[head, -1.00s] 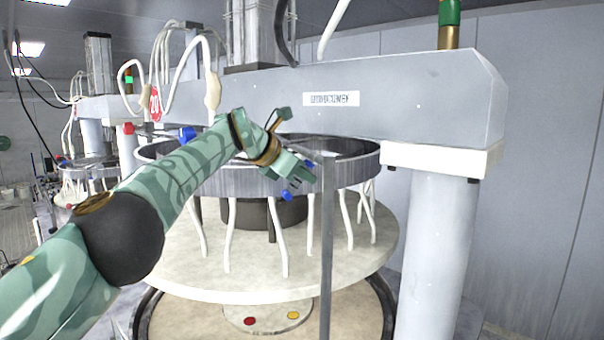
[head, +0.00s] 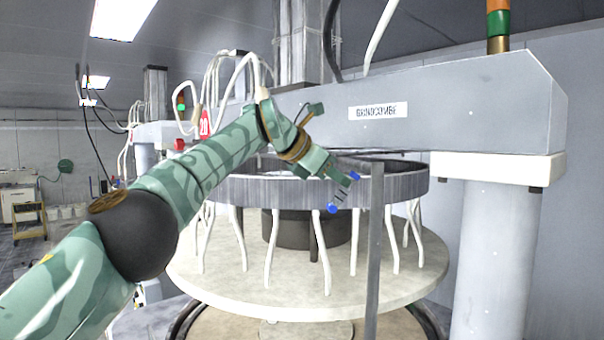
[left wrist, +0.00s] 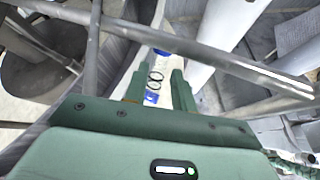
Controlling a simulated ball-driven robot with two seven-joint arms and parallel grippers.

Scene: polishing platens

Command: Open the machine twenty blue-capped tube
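A small tube piece with blue ends (head: 332,209) and dark rings shows just past my left gripper (head: 342,180), in front of the ring-shaped trough. Its upper blue end (head: 355,176) is by the fingertips. In the left wrist view, blue parts (left wrist: 152,98) and dark rings on a pale piece show between the two fingers of my left gripper (left wrist: 160,76). The fingers stand apart, and I see no clear contact. A red sign with 20 (head: 204,123) hangs at the machine left of the arm. My right gripper is out of view.
A grey upright post (head: 375,240) stands just right of the gripper. The ring-shaped trough (head: 405,188) with white hoses hangs over a pale round platen (head: 225,273). A heavy grey beam (head: 470,100) on a thick white column (head: 495,255) bounds the right. Open floor shows at far left.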

